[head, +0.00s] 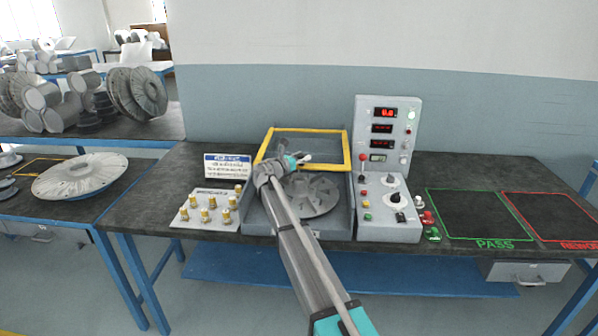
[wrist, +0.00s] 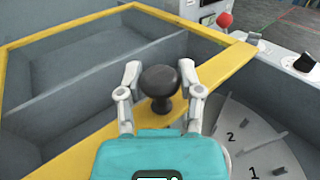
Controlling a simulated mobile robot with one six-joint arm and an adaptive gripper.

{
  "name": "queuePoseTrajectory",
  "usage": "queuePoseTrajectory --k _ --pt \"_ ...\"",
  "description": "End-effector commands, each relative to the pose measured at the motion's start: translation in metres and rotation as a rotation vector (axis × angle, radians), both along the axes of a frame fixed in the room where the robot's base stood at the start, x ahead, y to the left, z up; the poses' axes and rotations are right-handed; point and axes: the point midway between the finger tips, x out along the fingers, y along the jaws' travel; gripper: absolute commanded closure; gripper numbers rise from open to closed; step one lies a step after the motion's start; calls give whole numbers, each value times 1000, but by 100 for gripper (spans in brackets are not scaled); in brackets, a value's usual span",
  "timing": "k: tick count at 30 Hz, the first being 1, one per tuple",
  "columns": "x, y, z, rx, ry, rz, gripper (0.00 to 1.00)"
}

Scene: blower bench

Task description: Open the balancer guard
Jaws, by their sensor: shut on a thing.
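The balancer guard is a yellow frame (head: 347,150) at the back of the grey balancer box. It stands clear of much of the rotor (head: 316,197); I cannot tell whether it is tilted or slid back. Its near yellow bar (wrist: 75,151) carries a black knob (wrist: 159,82) in the wrist view. My gripper (head: 298,160) is shut on this knob, one finger on each side; the gripper also shows in the wrist view (wrist: 162,100). The rotor's numbered face (wrist: 245,150) lies at lower right there. In the head view my arm hides part of the box and rotor.
A control panel (head: 388,228) with red displays, knobs and buttons stands right of the box. Brass weights (head: 205,215) on a plate and a sign (head: 228,165) are to the left. Green PASS (head: 480,215) and red (head: 552,216) outlined areas at right are empty.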

Motion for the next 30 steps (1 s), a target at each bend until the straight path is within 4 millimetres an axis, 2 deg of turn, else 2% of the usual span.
queuePoseTrajectory --k 1,3,9,12,18,28,29,30 --pt "26 2 0 0 0 0 100" --pt "48 1 0 0 0 1 100" --pt "94 0 0 0 0 2 100" --pt "108 -2 0 0 0 3 100" --pt "119 -3 0 0 0 3 100" --pt "119 -3 0 0 0 3 100" --pt "119 -3 0 0 0 3 47" --pt "119 -3 0 0 0 3 40"
